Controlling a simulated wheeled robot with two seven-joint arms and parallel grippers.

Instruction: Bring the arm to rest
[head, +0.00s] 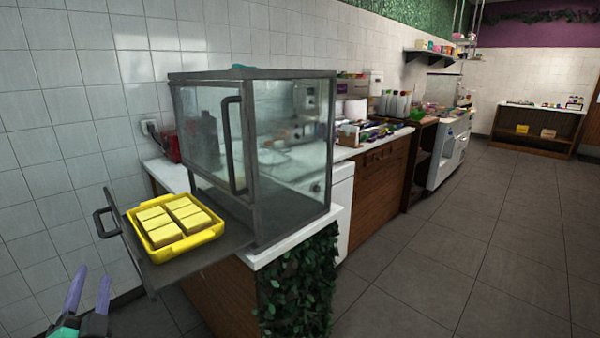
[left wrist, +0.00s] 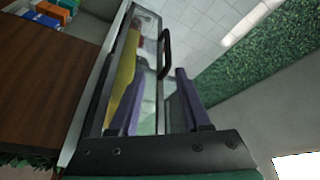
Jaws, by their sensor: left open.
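My left gripper (head: 90,285) shows at the bottom left corner of the head view, its two purple fingers apart and nothing between them. It is in front of and below the lowered flap (head: 215,250) of a glass case, apart from it in that view. In the left wrist view its fingers (left wrist: 158,88) also stand apart, with a black handle (left wrist: 165,50) and glass beyond them. A yellow tray (head: 178,250) with several pale yellow blocks (head: 175,218) rests on the flap. My right gripper is in neither view.
The glass case (head: 290,130) stands on a white counter end (head: 290,245) with leaves below it. The flap and its handle (head: 106,210) jut out to the left. A tiled wall stands behind. Open floor (head: 480,260) lies to the right.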

